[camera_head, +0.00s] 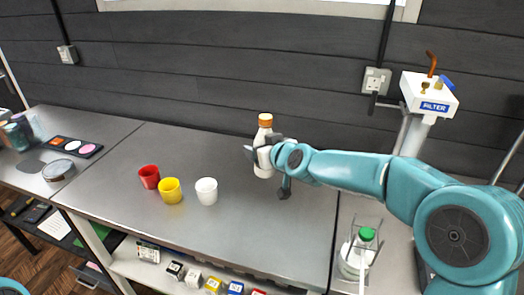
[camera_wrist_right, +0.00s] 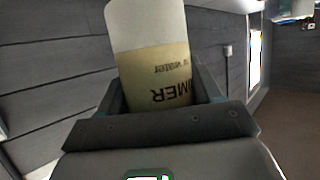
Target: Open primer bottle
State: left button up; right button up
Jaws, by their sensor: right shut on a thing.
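The primer bottle (camera_head: 265,138) is white with an orange cap and stands upright towards the back of the grey worktop. The cap is on the bottle. My right gripper (camera_head: 262,155) is shut around the bottle's body from the right. I cannot tell whether its base touches the worktop. In the right wrist view the bottle (camera_wrist_right: 150,62) fills the space between the jaws of my right gripper (camera_wrist_right: 165,100), and part of its label reads "MER". The cap is out of that view. My left gripper is not in view.
Red (camera_head: 149,177), yellow (camera_head: 170,191) and white (camera_head: 206,191) cups stand left of the bottle. A green-capped bottle (camera_head: 366,236) sits in a wire holder at the lower right. A FILTER device (camera_head: 430,95) stands at the back right. The worktop between cups and bottle is clear.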

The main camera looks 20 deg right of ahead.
jog(key=o, duration=0.6)
jog(key=shift+c, duration=0.2)
jog(key=c, duration=0.8)
jog(key=shift+d+f, duration=0.25)
jog(key=shift+f, duration=0.15)
jog(key=shift+m+h, duration=0.7)
jog(key=s+f, duration=0.4)
jog(key=f, duration=0.1)
jog(key=s+f, duration=0.4)
jog(key=f, duration=0.1)
jog(key=s+f, duration=0.3)
jog(key=f, duration=0.3)
jog(key=shift+s+a, duration=0.15)
jog(key=shift+s, duration=0.25)
jog(key=shift+s+d+r+m+h, duration=0.15)
jog(key=shift+d+r+h, duration=0.1)
jog(key=shift+r, duration=0.1)
jog(key=shift+s+d+r+m+h, duration=0.1)
jog(key=shift+s+r+m+h, duration=0.05)
jog(key=shift+r+h, duration=0.15)
